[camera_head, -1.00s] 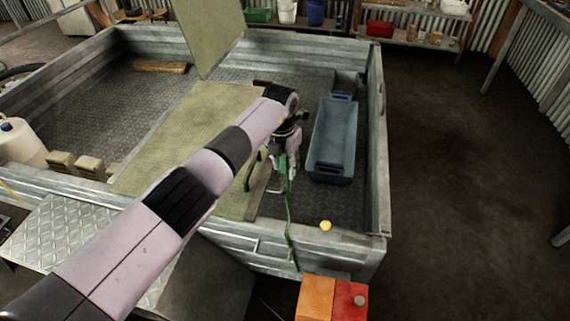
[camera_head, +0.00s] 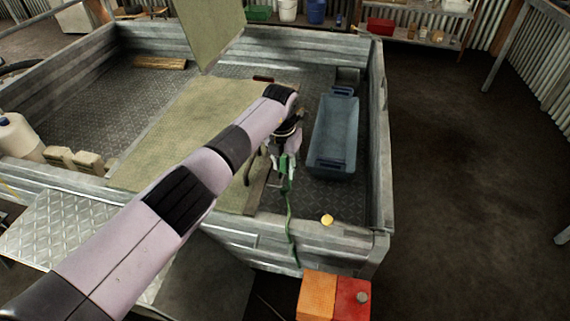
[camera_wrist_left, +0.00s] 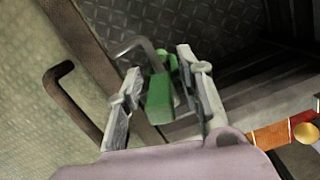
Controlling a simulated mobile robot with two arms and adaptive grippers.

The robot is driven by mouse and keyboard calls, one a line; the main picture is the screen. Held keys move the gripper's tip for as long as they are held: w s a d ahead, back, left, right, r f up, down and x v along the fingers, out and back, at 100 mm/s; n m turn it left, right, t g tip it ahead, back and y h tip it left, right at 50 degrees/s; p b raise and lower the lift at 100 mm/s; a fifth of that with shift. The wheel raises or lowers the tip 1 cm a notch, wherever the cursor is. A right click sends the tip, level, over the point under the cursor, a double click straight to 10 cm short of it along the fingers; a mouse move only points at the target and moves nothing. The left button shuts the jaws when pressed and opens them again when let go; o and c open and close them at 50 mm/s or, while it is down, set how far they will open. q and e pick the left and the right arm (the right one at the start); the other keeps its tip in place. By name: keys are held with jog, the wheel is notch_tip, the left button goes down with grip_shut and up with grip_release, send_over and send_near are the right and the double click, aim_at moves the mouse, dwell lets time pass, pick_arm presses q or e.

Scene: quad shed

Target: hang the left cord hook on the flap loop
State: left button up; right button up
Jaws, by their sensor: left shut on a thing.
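My left gripper (camera_head: 283,160) is shut on the green cord hook, over the trailer bed. In the left wrist view the hook's green grip (camera_wrist_left: 160,98) sits between the two fingers (camera_wrist_left: 160,95), and its bent grey metal hook (camera_wrist_left: 138,48) points away from the gripper. The green cord (camera_head: 290,215) runs from the hook down over the trailer's near wall. The flap loop (camera_wrist_left: 62,90) is a dark bent bar on the edge of the greenish flap (camera_head: 180,130); it lies left of the hook, apart from it. It also shows in the head view (camera_head: 248,168). My right gripper is not in view.
A blue-grey crate (camera_head: 334,165) stands in the bed right of my gripper. A yellow round knob (camera_head: 327,219) is on the near wall. Orange and red boxes (camera_head: 335,298) stand in front. The trailer's right wall (camera_head: 377,130) bounds the bed.

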pick_arm(q)
jog(key=o, duration=1.2)
jog(key=shift+c, duration=0.2)
jog(key=shift+o, duration=0.4)
jog(key=o, duration=0.4)
